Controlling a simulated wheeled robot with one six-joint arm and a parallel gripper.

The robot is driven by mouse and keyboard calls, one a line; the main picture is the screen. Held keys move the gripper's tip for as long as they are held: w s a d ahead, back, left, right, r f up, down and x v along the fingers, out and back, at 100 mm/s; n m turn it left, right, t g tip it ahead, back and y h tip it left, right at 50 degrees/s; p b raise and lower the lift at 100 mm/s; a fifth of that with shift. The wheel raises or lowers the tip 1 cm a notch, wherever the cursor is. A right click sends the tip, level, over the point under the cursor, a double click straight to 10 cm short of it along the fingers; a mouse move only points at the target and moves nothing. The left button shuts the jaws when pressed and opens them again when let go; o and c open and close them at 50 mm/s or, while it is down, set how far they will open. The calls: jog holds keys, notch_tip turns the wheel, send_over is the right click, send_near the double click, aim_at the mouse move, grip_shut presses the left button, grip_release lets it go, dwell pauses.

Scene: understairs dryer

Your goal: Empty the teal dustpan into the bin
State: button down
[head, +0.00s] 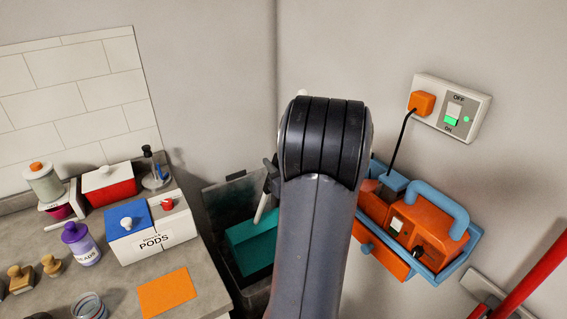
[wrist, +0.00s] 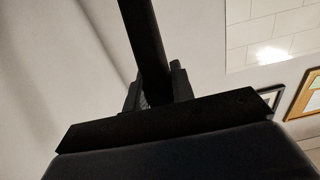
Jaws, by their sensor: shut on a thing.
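The teal dustpan (head: 250,243) is tilted within the mouth of the dark grey bin (head: 213,198), at the centre of the head view. A pale handle (head: 261,211) rises from near it towards my gripper (head: 270,182). My arm hides most of the gripper and part of the dustpan and bin. In the wrist view my gripper (wrist: 157,88) is shut on a dark, shadowed bar, which appears to be the dustpan's handle (wrist: 143,35). The pan's contents and the bin's inside cannot be made out.
A counter left of the bin holds a pods box (head: 153,240), an orange mat (head: 167,292), a purple-capped jar (head: 80,242) and a red canister (head: 110,187). At right are a blue-framed shelf with an orange case (head: 425,232), and a wall socket (head: 451,108).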

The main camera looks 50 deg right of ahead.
jog(key=w+d+g+p, duration=0.2)
jog(key=w+p, duration=0.4)
jog(key=w, duration=0.3)
jog(key=w+d+f+g+y+p, duration=0.1)
jog(key=w+d+g+p, duration=0.1)
jog(key=w+p, duration=0.5)
jog(key=shift+w+d+g, duration=0.4)
jog(key=shift+w+d, duration=0.45)
jog(key=shift+w, duration=0.2)
jog(key=shift+s+f, duration=0.1)
jog(key=shift+f, duration=0.05)
